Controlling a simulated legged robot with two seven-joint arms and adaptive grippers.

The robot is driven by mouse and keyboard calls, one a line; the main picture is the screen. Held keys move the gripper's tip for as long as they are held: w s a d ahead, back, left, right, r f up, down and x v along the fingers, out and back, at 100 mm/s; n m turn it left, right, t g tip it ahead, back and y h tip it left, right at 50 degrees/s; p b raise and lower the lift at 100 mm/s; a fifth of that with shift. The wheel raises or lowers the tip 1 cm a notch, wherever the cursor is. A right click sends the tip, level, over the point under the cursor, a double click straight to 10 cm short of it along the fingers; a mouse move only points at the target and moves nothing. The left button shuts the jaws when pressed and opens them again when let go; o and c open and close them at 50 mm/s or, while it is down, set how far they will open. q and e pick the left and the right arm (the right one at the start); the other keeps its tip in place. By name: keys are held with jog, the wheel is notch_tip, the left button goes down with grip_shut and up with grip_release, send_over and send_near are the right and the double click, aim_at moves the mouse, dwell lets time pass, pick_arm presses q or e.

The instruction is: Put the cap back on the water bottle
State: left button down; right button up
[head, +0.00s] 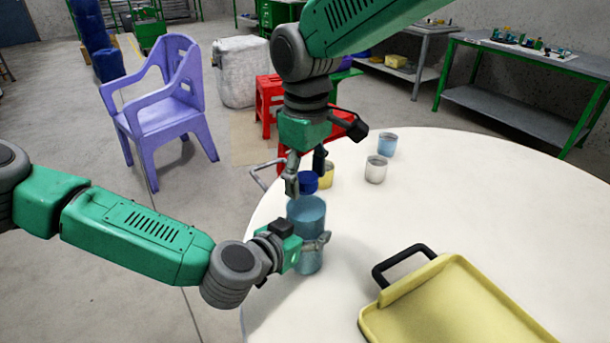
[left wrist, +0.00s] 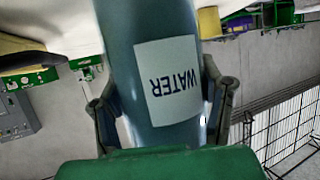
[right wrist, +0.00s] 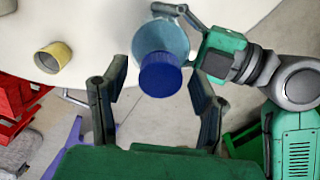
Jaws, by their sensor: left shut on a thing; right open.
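The blue-tinted water bottle (head: 306,212) stands upright at the table's left edge. My left gripper (head: 308,246) is shut around its lower body. The left wrist view shows the bottle (left wrist: 160,85) between both fingers, its WATER label upside down. The dark blue cap (head: 308,183) is at the bottle's top. In the right wrist view the cap (right wrist: 160,75) overlaps the bottle's top; I cannot tell whether it is fully seated. My right gripper (right wrist: 155,100) is open, its fingers apart on either side of the cap. It hangs over the bottle in the head view (head: 306,180).
On the round white table (head: 460,195) stand a yellow cup (head: 326,174), a white cup (head: 376,170) and a blue cup (head: 387,145). A yellow tray (head: 450,305) with a black handle lies at the front right. A purple chair (head: 165,105) stands at left.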

jog(key=shift+r, duration=2.25)
jog(key=shift+c, duration=0.5)
jog(key=shift+s+a+r+n, duration=0.1)
jog(key=shift+r+n, duration=0.25)
jog(key=shift+n, duration=0.25)
jog(key=shift+s+a+r+n, duration=0.1)
jog(key=shift+r+n, duration=0.25)
jog(key=shift+n, duration=0.25)
jog(key=r+n, duration=0.2)
jog(key=shift+w+d+n, duration=0.2)
jog(key=shift+d+n, duration=0.05)
jog(key=shift+n, duration=0.05)
jog(key=shift+f, duration=4)
jog(key=shift+c, duration=0.5)
